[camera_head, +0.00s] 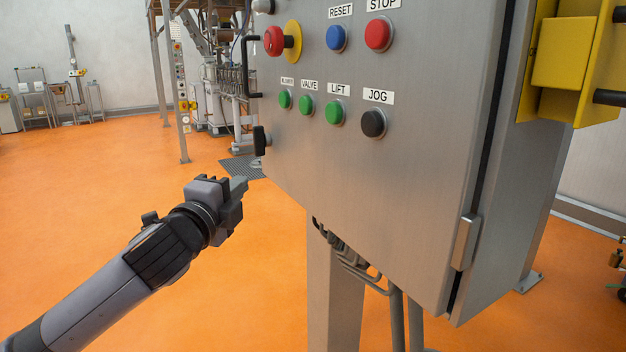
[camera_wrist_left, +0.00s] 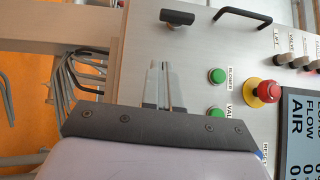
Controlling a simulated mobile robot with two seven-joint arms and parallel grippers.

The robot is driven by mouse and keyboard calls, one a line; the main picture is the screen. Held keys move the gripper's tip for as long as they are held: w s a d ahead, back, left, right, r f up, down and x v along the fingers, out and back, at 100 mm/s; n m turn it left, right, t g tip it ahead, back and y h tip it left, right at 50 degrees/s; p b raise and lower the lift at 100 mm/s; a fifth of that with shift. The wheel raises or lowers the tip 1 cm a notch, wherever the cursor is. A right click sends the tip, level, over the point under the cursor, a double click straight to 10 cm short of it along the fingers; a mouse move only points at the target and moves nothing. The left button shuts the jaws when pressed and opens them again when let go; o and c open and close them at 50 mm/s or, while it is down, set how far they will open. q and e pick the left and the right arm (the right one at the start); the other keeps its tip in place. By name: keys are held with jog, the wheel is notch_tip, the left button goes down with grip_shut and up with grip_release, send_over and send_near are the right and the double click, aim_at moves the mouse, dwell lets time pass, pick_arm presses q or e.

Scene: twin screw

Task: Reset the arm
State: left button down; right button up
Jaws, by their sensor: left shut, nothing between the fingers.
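My left gripper (camera_head: 238,186) is shut and empty in the head view, to the left of the grey control cabinet (camera_head: 290,160) and below its buttons. Its closed fingers also show in the left wrist view (camera_wrist_left: 157,85), in front of the cabinet face. They look apart from the panel, though the exact gap is hard to judge. The blue RESET button (camera_head: 337,38) is at the top of the panel, next to the red STOP button (camera_head: 377,34). My right gripper is not in either view.
The panel also carries a red emergency knob (camera_head: 274,41), green buttons (camera_head: 335,112) and a black JOG button (camera_head: 373,123). A black handle (camera_head: 250,66) and latch (camera_head: 260,140) stick out at its left edge. The orange floor (camera_head: 90,190) at left is clear.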

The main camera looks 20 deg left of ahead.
pick_arm(q)
jog(key=s+d+f+n+g+h+p, duration=0.1)
jog(key=s+d+f+n+g+h, duration=0.2)
jog(key=f, duration=0.9)
jog(key=s+d+f+n+g+h+p, duration=0.1)
jog(key=s+d+f+n, duration=0.3)
jog(key=f, duration=0.9)
jog(key=s+d+f+n+g, duration=0.2)
jog(key=s+d+f+n, duration=0.1)
jog(key=s+f, duration=0.4)
jog(key=s+d+f+n+g+p, duration=0.1)
jog(key=s+d+f+n, duration=0.2)
jog(key=s+f, duration=0.4)
jog(key=s+n, duration=0.1)
jog(key=s, duration=0.1)
jog(key=shift+s+d+f+n+g, duration=0.25)
jog(key=shift+s+f+n+g, duration=0.05)
jog(key=shift+f+n+g, duration=0.1)
